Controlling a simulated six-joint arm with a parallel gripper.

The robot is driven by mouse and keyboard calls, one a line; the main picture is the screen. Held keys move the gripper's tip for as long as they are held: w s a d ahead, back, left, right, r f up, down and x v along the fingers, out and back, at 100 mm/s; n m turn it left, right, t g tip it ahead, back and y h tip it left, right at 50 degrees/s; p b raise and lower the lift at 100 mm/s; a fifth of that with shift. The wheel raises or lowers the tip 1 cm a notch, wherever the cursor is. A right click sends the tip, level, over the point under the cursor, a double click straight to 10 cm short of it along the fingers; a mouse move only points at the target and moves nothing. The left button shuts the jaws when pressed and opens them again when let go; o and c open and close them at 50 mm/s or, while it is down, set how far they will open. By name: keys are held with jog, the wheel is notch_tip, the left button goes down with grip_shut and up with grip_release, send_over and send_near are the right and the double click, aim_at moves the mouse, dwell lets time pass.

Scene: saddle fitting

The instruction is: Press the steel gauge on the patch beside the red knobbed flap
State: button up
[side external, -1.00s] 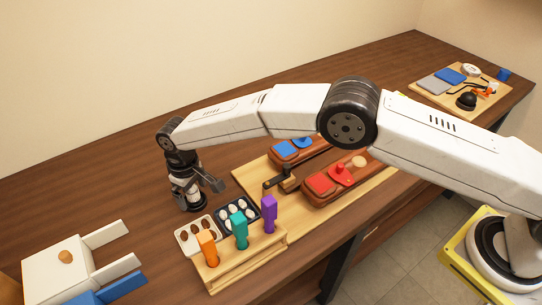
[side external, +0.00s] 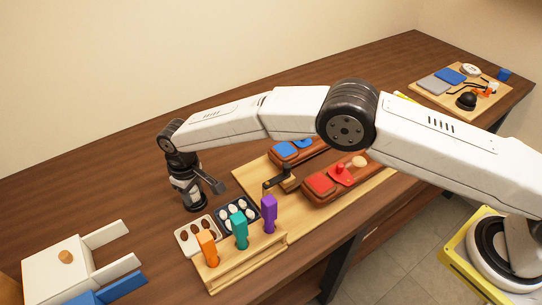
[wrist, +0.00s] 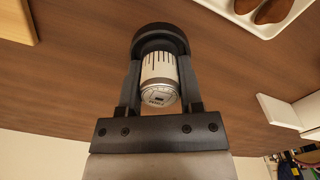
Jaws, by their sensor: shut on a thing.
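My gripper (side external: 186,188) is shut on the steel gauge (wrist: 159,80), a short cylinder with a white ticked band and a wide black ring at one end. The gauge also shows in the side view (side external: 194,203), low over or on the bare wood left of the fitting board; I cannot tell whether it touches the table.
A rack with orange, teal and purple handles (side external: 240,259) and trays of small ovals (side external: 239,212) stand in front. A white box (side external: 62,262) is at the lower left. Bare wood lies behind the gripper.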

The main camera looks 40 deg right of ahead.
jog(key=shift+r, duration=0.25)
jog(key=shift+r, duration=2.3)
jog(key=shift+r, duration=0.1)
notch_tip(320, 180, up, 10)
jog(key=s+d+r, duration=0.1)
jog(key=s+d, duration=0.2)
jog(key=d, duration=0.5)
jog(key=s+d+r, duration=0.1)
jog(key=s+d, duration=0.2)
jog(key=d, duration=0.4)
jog(key=s+d+f, duration=0.1)
jog(key=s+d, duration=0.9)
jog(key=shift+s+d+f, duration=0.15)
jog(key=shift+f, duration=1.25)
jog(key=shift+s+d+f, duration=0.1)
jog(key=shift+f, duration=1.25)
jog(key=shift+f, duration=0.1)
jog(key=shift+f, duration=1.3)
